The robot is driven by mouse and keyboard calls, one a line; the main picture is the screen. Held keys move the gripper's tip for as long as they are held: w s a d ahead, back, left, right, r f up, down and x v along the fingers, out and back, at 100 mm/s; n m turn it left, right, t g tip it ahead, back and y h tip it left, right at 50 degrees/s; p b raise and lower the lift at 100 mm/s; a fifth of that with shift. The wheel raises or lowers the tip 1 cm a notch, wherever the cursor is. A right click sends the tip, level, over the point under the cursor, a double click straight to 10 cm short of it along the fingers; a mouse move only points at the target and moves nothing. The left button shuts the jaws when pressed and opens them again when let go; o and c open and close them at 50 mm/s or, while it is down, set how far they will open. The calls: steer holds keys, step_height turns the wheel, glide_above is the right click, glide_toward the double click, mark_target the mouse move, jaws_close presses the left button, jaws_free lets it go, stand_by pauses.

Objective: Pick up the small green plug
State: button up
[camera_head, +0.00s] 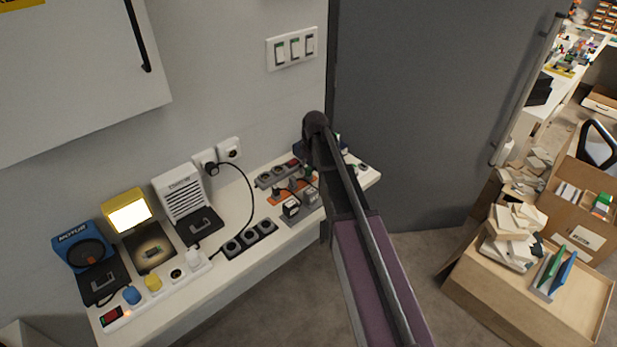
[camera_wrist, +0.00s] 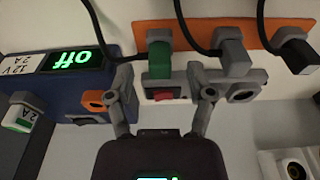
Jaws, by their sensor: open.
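In the wrist view, a small green plug (camera_wrist: 159,56) with a dark cable stands in a grey socket piece at the orange strip (camera_wrist: 197,36). My gripper (camera_wrist: 165,88) is open, one finger on either side of the area just in front of the plug. I cannot tell whether either finger touches anything. In the head view, my arm covers the gripper and part of the right end of the white bench (camera_head: 290,240); a small green spot shows beside the orange strip (camera_head: 285,194).
In the wrist view, a blue box (camera_wrist: 85,85) with a green "off" display is left of my gripper. A grey plug (camera_wrist: 233,55) and a black plug (camera_wrist: 297,55) stand to the right. Cables hang close by. In the head view, a black socket strip (camera_head: 248,240) lies further left.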

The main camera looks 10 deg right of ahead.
steer(key=shift+f+b, duration=0.3)
steer(key=shift+f, duration=0.3)
steer(key=shift+c, duration=0.2)
jaws_close()
